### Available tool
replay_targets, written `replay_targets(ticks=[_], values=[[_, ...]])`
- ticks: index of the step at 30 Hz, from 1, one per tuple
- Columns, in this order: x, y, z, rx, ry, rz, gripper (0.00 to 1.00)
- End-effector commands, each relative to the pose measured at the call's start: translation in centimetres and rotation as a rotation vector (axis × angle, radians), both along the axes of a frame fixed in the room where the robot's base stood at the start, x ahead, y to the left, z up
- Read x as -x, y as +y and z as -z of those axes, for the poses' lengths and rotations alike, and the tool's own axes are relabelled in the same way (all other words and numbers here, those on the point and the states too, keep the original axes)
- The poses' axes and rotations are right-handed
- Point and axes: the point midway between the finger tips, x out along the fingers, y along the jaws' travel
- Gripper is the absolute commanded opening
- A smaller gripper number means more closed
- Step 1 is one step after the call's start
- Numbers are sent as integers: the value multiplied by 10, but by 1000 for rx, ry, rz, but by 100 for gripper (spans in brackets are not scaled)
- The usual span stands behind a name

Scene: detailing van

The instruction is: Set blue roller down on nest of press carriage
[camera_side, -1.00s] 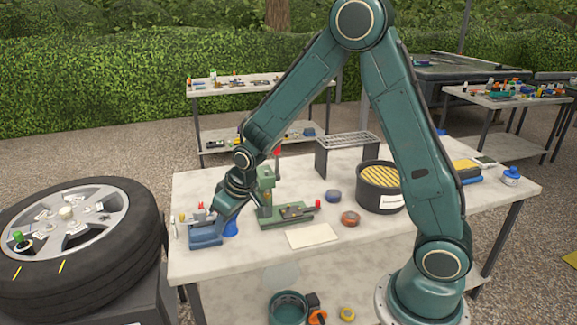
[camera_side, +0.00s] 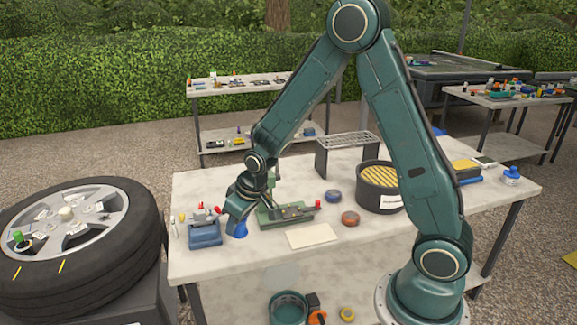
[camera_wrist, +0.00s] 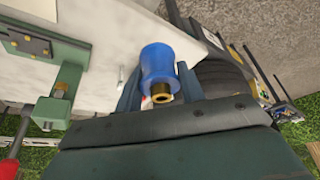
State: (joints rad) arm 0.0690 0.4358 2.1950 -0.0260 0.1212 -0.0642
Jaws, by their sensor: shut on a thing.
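My gripper (camera_side: 238,218) is shut on the blue roller (camera_side: 239,230) above the left part of the white table. In the wrist view the blue roller (camera_wrist: 157,65) sits between the fingers, with a brass end toward the camera. The green press (camera_side: 268,212) stands just right of my gripper in the side view, partly hidden behind my arm. Its carriage (camera_side: 293,211) lies low on the right with a red knob at its end. The press also shows at the left of the wrist view (camera_wrist: 65,85). I cannot make out the nest clearly.
A blue-grey holder (camera_side: 205,234) with small parts stands left of my gripper. A pale board (camera_side: 312,236), an orange-brown disc (camera_side: 350,218), a blue disc (camera_side: 333,196) and a black round tub (camera_side: 381,201) lie to the right. A wheel (camera_side: 85,270) stands beyond the left edge.

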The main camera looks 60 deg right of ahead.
Motion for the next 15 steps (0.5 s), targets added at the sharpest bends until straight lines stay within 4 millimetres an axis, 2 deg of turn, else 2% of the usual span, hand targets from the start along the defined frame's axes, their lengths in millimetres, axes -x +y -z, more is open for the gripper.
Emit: replay_targets(ticks=[3,12,15], values=[[9,-16,12,0,3,3,14],[32,-47,35,-2,1,7,14],[27,-60,37,-2,-1,15,14]])
